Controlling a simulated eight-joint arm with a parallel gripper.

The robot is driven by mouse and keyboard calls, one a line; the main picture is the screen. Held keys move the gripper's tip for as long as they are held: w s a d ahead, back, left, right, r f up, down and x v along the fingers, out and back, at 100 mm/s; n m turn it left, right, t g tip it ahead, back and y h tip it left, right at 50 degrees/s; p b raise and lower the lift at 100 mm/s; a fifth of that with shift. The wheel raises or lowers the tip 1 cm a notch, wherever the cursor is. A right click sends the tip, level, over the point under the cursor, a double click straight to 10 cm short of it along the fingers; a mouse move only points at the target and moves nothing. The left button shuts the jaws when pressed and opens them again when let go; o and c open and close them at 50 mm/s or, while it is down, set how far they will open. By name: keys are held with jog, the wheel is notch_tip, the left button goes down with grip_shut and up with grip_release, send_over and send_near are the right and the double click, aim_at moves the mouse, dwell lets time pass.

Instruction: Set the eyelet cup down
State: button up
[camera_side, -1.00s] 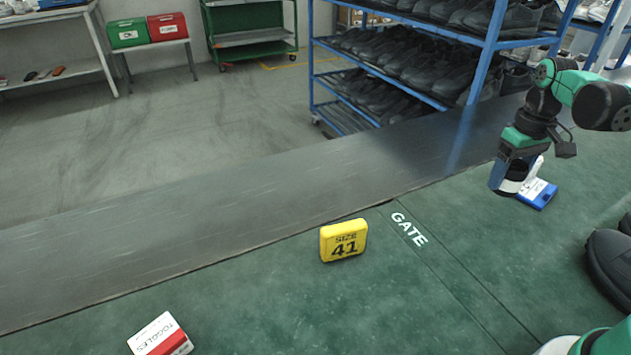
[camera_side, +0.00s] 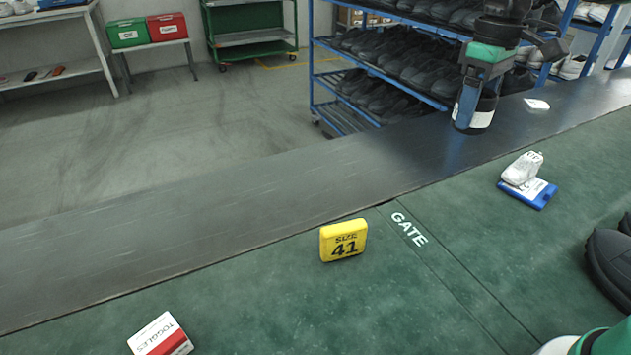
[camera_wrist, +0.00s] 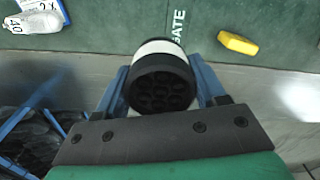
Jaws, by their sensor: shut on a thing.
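The eyelet cup is black with a white band, and it shows in the side view (camera_side: 484,119). My gripper (camera_side: 473,108) is shut on it, with its blue fingers on either side. The cup hangs roughly upright over the dark conveyor belt (camera_side: 300,185), near the shoe rack. I cannot tell whether its base touches the belt. In the wrist view the cup (camera_wrist: 161,88) sits between the fingers (camera_wrist: 160,88), its holed black end facing the camera.
A white shoe (camera_side: 522,168) sits on a blue-edged card (camera_side: 537,194) on the green bench. A yellow SIZE 41 block (camera_side: 343,241) stands beside the GATE line. A TOGGLES box (camera_side: 160,335) lies front left. A small white item (camera_side: 537,104) lies on the belt to the right.

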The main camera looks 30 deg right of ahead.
jog(key=a+n, duration=0.6)
jog(key=a, duration=0.8)
jog(key=n, duration=0.6)
send_over(327, 329)
notch_tip(327, 329, down, 20)
jog(key=shift+r, duration=0.1)
jog(key=o, duration=1.4)
